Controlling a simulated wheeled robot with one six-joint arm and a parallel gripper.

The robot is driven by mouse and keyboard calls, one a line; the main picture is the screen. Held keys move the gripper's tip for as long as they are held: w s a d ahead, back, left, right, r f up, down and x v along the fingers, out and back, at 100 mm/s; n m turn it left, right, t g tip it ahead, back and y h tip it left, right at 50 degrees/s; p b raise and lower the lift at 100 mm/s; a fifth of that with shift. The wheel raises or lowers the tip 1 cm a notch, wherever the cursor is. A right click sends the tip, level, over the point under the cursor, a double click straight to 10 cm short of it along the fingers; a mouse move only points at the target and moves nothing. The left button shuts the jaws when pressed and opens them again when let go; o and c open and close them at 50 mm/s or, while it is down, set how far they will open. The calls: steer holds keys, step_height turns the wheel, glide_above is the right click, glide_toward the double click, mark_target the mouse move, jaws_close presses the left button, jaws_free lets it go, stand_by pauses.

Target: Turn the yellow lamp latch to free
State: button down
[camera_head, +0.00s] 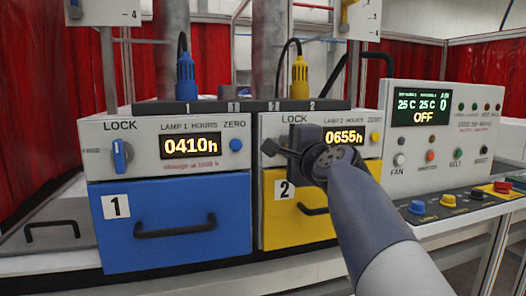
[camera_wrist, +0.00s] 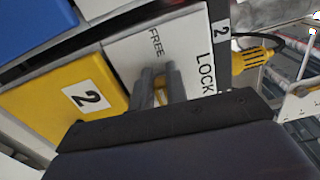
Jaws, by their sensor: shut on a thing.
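The yellow lamp latch is on the white panel (camera_head: 362,150) of unit 2, under the word LOCK. My gripper covers most of it in the head view. In the wrist view a small yellow part of the latch (camera_wrist: 160,84) shows between the two fingers. My gripper (camera_wrist: 163,82) is shut on it. FREE is printed ahead of the fingers and LOCK to their right in that view. How far the latch is turned cannot be told. My gripper in the head view (camera_head: 281,147) reaches the panel from the right.
The yellow drawer (camera_head: 300,232) sits just below the panel. A blue unit has its own latch (camera_head: 120,155) and blue drawer (camera_head: 175,222) at left. A yellow connector (camera_head: 300,76) stands above the panel. A control box (camera_head: 440,180) is at right, near my arm.

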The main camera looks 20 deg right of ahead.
steer(key=shift+d+f, duration=0.2)
steer(key=shift+d, duration=0.05)
stand_by(0.4)
steer(key=c, duration=1.4)
jaws_free()
steer(key=shift+w+d, duration=0.1)
steer(key=shift+d, duration=0.15)
steer(key=shift+a+r, duration=0.1)
steer(key=shift+a, duration=0.05)
